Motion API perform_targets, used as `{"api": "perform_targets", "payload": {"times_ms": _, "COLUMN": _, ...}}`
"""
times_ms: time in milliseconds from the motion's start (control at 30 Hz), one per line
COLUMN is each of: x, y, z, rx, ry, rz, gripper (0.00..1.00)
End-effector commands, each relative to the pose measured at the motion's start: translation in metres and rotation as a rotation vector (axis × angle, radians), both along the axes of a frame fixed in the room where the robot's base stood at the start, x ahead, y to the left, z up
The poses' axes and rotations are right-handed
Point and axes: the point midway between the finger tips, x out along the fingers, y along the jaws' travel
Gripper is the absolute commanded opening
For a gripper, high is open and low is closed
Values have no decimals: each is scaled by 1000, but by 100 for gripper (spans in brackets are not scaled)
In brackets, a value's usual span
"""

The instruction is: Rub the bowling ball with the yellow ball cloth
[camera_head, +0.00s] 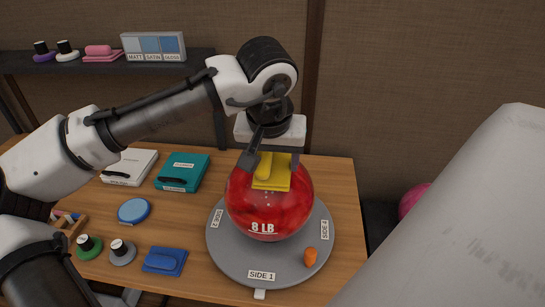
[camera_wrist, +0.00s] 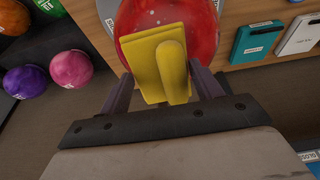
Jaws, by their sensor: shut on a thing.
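The red bowling ball (camera_head: 268,207), marked 8 LB, sits on a round grey turntable (camera_head: 230,252) labelled SIDE 1 at the front. The yellow ball cloth (camera_head: 272,180) is a flat pad with a raised grip. It lies against the upper part of the ball, seemingly touching it. My gripper (camera_head: 270,162) is above the ball, shut on the cloth's grip. In the wrist view the cloth (camera_wrist: 155,62) sits between my gripper's fingers (camera_wrist: 170,80), in front of the red ball (camera_wrist: 205,15). The ball's far side is hidden.
A small orange piece (camera_head: 310,257) lies on the turntable's right front. A white box (camera_head: 130,167), a teal box (camera_head: 183,172), a blue disc (camera_head: 134,211), a blue pad (camera_head: 164,261) and knobbed pucks (camera_head: 89,247) occupy the table's left. A shelf (camera_head: 110,65) stands behind.

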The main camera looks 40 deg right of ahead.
Motion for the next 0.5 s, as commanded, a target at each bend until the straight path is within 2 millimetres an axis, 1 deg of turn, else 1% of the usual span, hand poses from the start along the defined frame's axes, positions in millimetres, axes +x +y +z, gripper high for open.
{"api": "perform_targets", "payload": {"times_ms": 500, "x": 1, "y": -1, "z": -7, "rx": -1, "ry": 1, "rz": 0, "gripper": 46}}
